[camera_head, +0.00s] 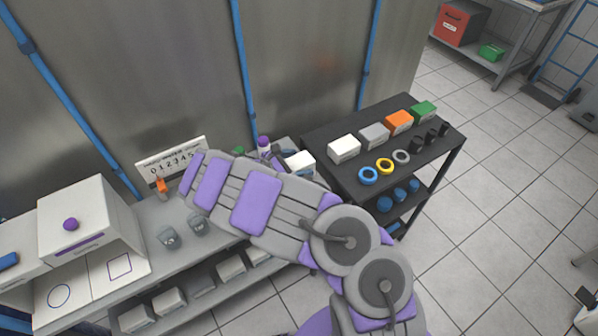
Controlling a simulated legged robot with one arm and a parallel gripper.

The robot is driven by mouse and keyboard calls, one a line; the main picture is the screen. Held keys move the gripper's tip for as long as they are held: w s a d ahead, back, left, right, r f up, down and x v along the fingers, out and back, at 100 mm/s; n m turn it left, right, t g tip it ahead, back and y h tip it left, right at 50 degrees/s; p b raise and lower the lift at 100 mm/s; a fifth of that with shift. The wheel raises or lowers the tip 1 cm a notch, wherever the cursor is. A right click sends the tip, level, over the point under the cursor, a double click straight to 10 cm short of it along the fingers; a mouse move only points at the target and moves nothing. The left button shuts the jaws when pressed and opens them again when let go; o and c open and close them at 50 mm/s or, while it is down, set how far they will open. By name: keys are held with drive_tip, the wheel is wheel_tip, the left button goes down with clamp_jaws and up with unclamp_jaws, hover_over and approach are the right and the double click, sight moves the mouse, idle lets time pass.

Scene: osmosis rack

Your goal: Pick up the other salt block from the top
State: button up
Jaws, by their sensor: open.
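No block is labelled as salt, so I cannot tell for certain which one it is. A white block (344,149) sits at the near-left end of the black table's top. Another white block (300,162) lies on the grey bench's right end, just beyond my arm. Several pale blocks (231,267) lie on the bench's lower shelf. My arm reaches across from the lower right to the upper left. My gripper (197,178) is at its far end, over the bench in front of the number sign. It is open, with nothing seen held; its finger gap is hard to make out.
The black table (431,157) also carries grey, orange and green blocks, coloured rings and small black pieces, with blue pieces below. A white box with a purple knob (84,222) stands on the bench's left. Glass vessels (169,238) stand near my gripper.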

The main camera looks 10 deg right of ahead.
drive_tip(key=shift+w+d+f, duration=0.25)
drive_tip(key=shift+d+f, duration=0.15)
drive_tip(key=shift+d, duration=0.05)
drive_tip(key=shift+a+r, duration=0.1)
drive_tip(key=shift+a, duration=0.5)
drive_tip(key=shift+c, duration=0.7)
drive_tip(key=shift+d, duration=0.55)
drive_tip(key=c, duration=0.6)
drive_tip(key=shift+a, duration=0.25)
clamp_jaws()
